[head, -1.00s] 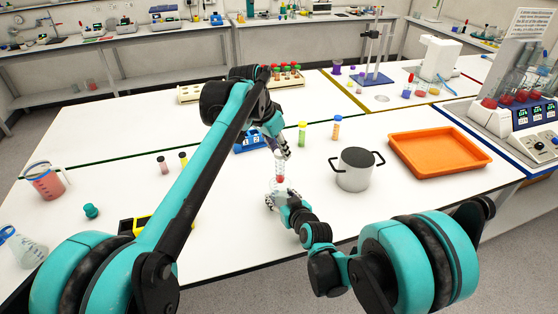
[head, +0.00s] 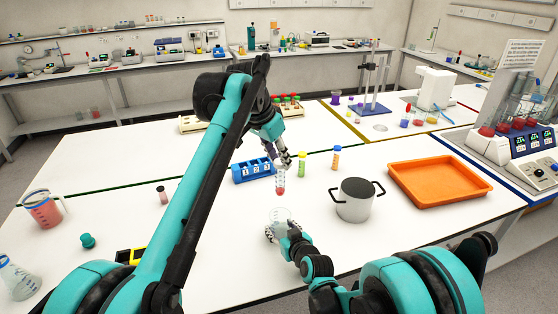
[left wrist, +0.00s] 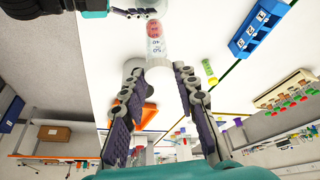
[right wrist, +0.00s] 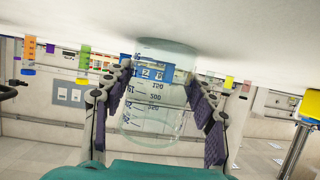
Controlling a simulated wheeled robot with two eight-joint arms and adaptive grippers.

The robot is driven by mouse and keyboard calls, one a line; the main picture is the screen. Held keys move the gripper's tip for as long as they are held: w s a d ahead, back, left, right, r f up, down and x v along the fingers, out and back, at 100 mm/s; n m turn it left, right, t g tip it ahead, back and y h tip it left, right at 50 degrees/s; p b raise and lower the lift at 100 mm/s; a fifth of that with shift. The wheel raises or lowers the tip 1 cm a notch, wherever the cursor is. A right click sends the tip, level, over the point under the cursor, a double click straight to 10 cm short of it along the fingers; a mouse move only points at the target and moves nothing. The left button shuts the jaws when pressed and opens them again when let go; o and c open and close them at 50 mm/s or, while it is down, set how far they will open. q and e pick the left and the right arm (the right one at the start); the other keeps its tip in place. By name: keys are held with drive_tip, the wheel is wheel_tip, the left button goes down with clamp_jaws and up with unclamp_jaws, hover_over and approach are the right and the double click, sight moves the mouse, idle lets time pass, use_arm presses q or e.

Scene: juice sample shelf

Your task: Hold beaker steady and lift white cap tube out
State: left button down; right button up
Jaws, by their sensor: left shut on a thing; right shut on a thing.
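The tube (head: 281,178), clear with red liquid in its lower end, hangs upright above the beaker in the head view. My left gripper (head: 283,160) is shut on its top end, and the fingers hide most of the cap. The tube (left wrist: 154,38) also shows in the left wrist view, its white upper end between the fingers. The clear beaker (head: 281,214) stands on the white table below the tube. My right gripper (head: 281,231) is shut around its sides. In the right wrist view the beaker (right wrist: 155,105) looks empty, with blue markings between the fingers.
A blue numbered rack (head: 253,173) is left of the tube. A yellow-green vial (head: 303,163) and an orange vial (head: 336,158) stand to the right. A silver pot (head: 355,201) is close right of the beaker, with an orange tray (head: 440,181) beyond. The table left of the beaker is mostly clear.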

drive_tip(key=o, duration=1.4)
